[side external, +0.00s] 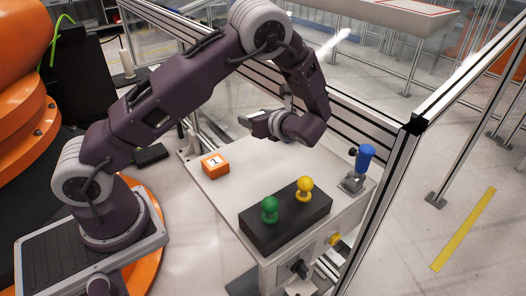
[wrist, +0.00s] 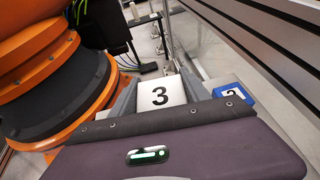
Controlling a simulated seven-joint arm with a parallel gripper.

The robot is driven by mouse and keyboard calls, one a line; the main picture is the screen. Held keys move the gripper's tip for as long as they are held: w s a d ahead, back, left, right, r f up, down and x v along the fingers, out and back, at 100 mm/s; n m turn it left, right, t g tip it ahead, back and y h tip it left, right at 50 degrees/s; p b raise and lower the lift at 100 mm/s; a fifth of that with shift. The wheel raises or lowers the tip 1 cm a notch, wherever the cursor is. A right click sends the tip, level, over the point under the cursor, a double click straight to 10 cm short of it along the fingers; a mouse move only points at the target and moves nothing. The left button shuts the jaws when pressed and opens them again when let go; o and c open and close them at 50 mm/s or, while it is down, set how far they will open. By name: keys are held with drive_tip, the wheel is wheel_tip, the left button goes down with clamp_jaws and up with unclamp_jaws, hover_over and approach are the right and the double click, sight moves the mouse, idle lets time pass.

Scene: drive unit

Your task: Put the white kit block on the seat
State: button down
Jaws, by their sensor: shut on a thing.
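The white kit block (wrist: 160,95), marked with a black 3, sits between the two grey fingers of my gripper (wrist: 158,97) in the wrist view. My gripper is shut on it. In the side view my gripper (side external: 252,122) is over the far part of the light worktable (side external: 240,180), turned sideways. The block cannot be clearly told from the fingers there, and its height above the table is hard to judge. I cannot make out which place is the seat.
An orange block (side external: 215,165) marked 1 lies on the table's left side. A blue block (wrist: 234,93) shows right of my gripper. A black box (side external: 285,217) with green and yellow knobs and a blue-handled clamp (side external: 362,168) stand in front and right. Rails border the table.

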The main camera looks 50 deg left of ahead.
drive_tip(key=s+d+r+m+t+h, duration=0.25)
drive_tip(key=d+m+t, duration=0.3)
drive_tip(key=d, duration=0.65)
drive_tip(key=n+g+y, duration=0.2)
hover_over(299, 156)
wheel_tip(299, 156, down, 3)
drive_tip(key=shift+h, duration=0.35)
wheel_tip(299, 156, down, 10)
drive_tip(key=shift+r, duration=0.1)
drive_tip(key=c, duration=0.5)
unclamp_jaws()
